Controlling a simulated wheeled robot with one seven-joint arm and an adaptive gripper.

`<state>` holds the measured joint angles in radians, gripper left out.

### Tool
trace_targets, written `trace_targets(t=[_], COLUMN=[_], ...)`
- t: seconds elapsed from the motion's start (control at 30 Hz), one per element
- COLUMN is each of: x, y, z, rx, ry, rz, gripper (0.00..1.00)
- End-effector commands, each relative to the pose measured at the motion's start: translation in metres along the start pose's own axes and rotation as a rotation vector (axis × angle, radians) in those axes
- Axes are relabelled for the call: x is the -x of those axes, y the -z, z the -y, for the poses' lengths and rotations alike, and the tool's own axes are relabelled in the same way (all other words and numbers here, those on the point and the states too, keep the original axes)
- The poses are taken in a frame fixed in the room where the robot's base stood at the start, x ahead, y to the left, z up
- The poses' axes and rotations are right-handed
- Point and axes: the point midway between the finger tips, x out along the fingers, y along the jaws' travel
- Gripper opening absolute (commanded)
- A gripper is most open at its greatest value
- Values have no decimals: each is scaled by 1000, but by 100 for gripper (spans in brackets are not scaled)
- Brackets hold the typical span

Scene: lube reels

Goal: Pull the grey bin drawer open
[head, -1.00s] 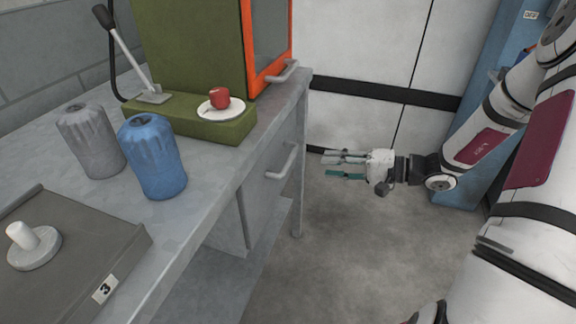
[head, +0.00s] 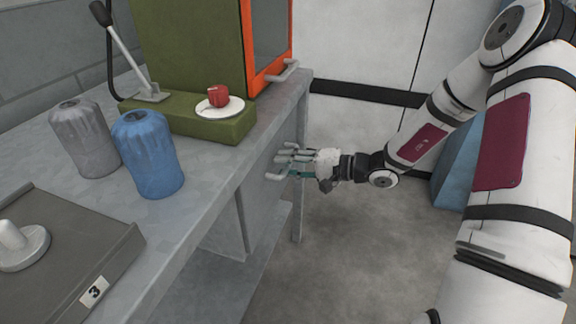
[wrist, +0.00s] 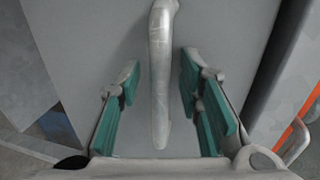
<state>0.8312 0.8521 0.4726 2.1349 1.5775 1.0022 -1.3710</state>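The grey bin drawer (head: 262,200) is set into the side of the grey workbench, below its top, and looks shut. Its bar handle (wrist: 160,75) runs up and down in the wrist view; in the head view, part of the handle (head: 272,177) shows beside my fingers. My gripper (head: 287,164) is at the drawer front. In the wrist view my gripper (wrist: 157,85) is open, with one teal-padded finger on each side of the handle. Gaps show between the handle and both pads. How deep the handle sits between the fingers is hard to tell.
On the bench top (head: 208,180) stand a grey canister (head: 85,140), a blue canister (head: 150,155) and a green machine (head: 190,50) with an orange-framed door. A red knob (head: 218,96) sits on a white disc.

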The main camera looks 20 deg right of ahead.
Motion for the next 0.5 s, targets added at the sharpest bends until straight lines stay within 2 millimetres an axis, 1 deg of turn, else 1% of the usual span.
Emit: trace_targets(t=[0.1, 0.13, 0.17, 0.2, 0.27, 0.5], x=[0, 0, 0, 0, 0, 1], y=[0, 0, 0, 0, 0, 0], z=[0, 0, 0, 0, 0, 0], rx=[0, 0, 0, 0, 0, 0], ry=[0, 0, 0, 0, 0, 0], rz=[0, 0, 0, 0, 0, 0], gripper=[33, 28, 22, 13, 0, 0])
